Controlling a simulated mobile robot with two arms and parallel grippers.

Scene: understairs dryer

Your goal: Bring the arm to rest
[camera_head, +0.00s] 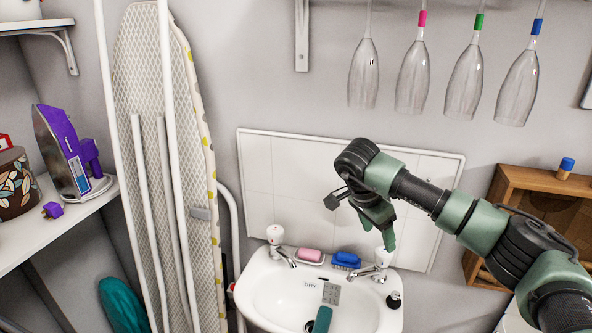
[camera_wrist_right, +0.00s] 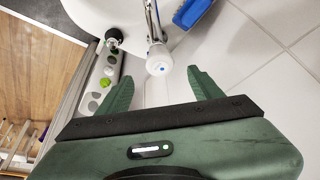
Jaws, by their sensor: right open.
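My right gripper (camera_head: 378,228) hangs above the back right of the white sink (camera_head: 262,300) in the head view, pointing down. Its arm (camera_head: 440,200) reaches in from the right, raised in front of the tiled splashback (camera_head: 285,180). In the right wrist view the two green fingers of the gripper (camera_wrist_right: 162,88) are spread apart with nothing between them. The right tap (camera_head: 375,270) is below the gripper; it also shows beyond the fingers in the wrist view (camera_wrist_right: 157,55), apart from them. My left gripper is not in view.
Several glasses (camera_head: 412,80) hang upside down above the arm. A pink soap (camera_head: 310,254) and a blue brush (camera_head: 346,260) lie on the sink's back edge. An ironing board (camera_head: 150,60) leans at left, beside a shelf with a purple iron (camera_head: 65,150). A wooden cabinet (camera_head: 510,185) stands right.

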